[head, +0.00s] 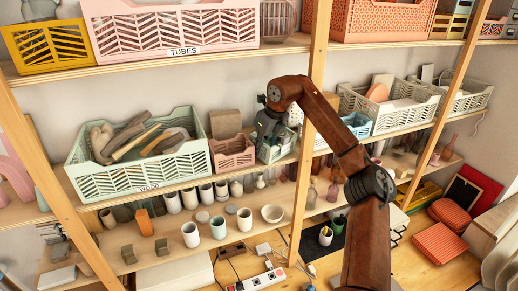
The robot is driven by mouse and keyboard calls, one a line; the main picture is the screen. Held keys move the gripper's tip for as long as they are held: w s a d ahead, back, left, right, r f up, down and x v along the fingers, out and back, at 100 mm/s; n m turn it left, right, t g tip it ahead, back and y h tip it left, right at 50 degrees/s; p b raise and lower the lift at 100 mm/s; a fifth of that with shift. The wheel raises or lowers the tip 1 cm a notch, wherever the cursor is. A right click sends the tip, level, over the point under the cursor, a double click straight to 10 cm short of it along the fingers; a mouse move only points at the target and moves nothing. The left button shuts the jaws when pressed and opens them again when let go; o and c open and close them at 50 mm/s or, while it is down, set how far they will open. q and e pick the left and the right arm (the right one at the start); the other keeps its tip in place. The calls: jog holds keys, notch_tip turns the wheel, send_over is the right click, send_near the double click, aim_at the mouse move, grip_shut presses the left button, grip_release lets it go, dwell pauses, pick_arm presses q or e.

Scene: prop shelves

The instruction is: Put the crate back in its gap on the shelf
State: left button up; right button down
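A small pale green crate (277,153) is on the middle shelf, just left of the wooden post. It is between a small pink crate (232,154) on its left and the post on its right. My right arm reaches up from the bottom right, and its dark gripper (268,133) points down at the green crate's left part. The fingers overlap the crate in the picture and are small and dark, so I cannot tell whether they grip its rim. My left gripper is not in view.
A pale crate (387,124) is right of the post (312,90). Cups and bowls fill the shelf below. A pink TUBES crate (140,35) is on the shelf above.

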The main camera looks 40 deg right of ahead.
jog(key=c, duration=2.4)
grip_release()
jog(key=shift+w+f, duration=0.1)
jog(key=shift+f, duration=0.05)
jog(key=b+v, duration=0.1)
jog(key=v, duration=1.1)
jog(key=shift+a, duration=0.1)
